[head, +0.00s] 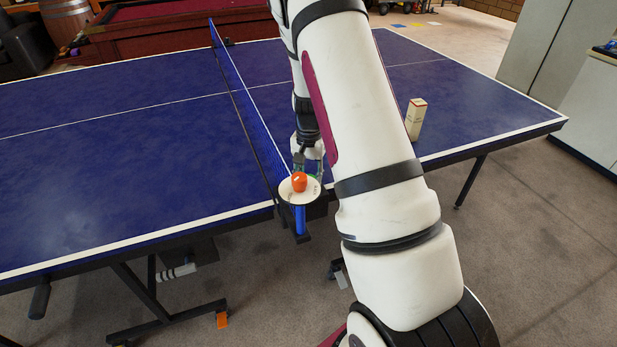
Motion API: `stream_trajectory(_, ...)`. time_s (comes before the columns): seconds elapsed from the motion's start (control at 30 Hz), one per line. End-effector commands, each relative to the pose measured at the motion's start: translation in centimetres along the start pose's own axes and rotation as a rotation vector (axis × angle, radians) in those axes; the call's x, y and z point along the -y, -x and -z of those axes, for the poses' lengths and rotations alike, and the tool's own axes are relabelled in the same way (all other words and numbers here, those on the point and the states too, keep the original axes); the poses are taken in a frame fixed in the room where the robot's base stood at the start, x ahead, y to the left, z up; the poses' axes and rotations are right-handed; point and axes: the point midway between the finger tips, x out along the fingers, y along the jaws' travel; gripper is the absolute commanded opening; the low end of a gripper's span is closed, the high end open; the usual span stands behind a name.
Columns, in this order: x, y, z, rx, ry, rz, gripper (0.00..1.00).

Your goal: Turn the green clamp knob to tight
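At the near end of the net, a round white dial plate (287,197) with small dark marks carries an orange knob (300,182). The plate sits on the net clamp at the table's near edge, with a blue post (300,219) below it. My gripper (310,165) points down just behind the orange knob, close to the plate's far side. Small patches of green show around its fingers; I cannot tell whether they are the green knob or part of my gripper. The fingertips are too small and partly hidden to tell whether they are open or touching anything.
The blue table tennis table (120,150) fills the middle, with the net (245,110) across it. A cream box (416,119) stands upright on the table right of my arm. Grey cabinets (560,50) stand at the right. The near floor is mostly clear.

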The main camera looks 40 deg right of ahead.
Motion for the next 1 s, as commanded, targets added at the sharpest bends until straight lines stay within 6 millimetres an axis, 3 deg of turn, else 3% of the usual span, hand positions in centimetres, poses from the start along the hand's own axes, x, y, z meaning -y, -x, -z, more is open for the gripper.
stream_trajectory(0.73,0.06,0.03,0.02,-0.001,-0.086,0.001,0.06)
stream_trajectory(0.77,0.05,0.03,0.02,-0.001,-0.086,0.001,0.41)
stream_trajectory(0.8,0.05,0.03,0.02,-0.001,-0.086,0.001,0.5)
stream_trajectory(0.83,0.05,0.03,0.02,-0.001,-0.086,0.001,0.54)
stream_trajectory(1.0,0.03,0.02,0.01,-0.001,-0.085,0.001,0.54)
